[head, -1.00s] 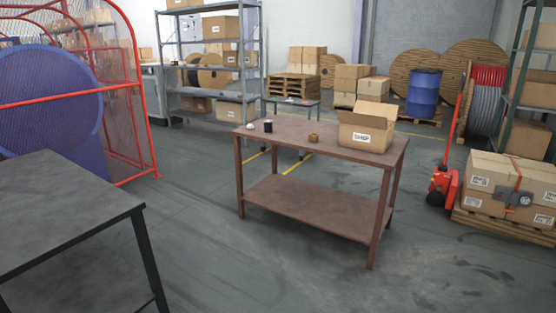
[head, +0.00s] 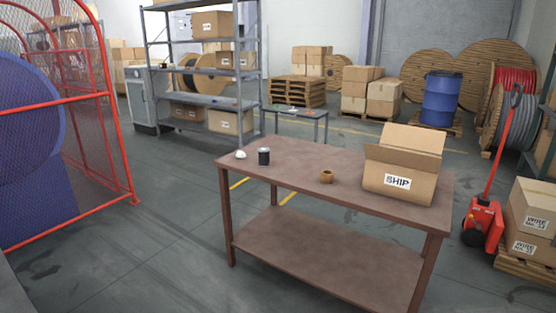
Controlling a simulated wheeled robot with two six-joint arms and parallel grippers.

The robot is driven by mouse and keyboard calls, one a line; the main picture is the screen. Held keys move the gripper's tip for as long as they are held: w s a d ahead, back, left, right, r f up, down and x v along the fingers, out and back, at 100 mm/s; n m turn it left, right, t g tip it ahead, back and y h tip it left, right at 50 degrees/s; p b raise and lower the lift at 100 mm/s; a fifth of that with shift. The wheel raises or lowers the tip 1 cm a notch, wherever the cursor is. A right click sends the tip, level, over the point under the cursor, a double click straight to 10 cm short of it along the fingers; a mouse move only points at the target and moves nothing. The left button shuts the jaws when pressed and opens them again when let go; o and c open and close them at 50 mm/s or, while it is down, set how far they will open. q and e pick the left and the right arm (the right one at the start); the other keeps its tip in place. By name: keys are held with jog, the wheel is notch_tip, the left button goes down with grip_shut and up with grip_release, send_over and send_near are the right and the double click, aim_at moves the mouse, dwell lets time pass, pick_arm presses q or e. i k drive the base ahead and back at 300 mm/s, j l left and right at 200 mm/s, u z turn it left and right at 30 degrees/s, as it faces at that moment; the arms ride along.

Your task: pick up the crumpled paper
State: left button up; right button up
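A small white lump that looks like the crumpled paper (head: 240,155) lies near the left end of the brown table (head: 300,178) in the head view. Neither of my grippers shows in the head view.
An open SHIP carton (head: 400,180) and a small brown roll (head: 327,176) are on the table. A red mesh guard (head: 115,120) stands at left. A red pallet jack (head: 484,222) and boxes are at right. Floor left of the table is clear.

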aim_at(240, 155)
jog(key=i, duration=1.9)
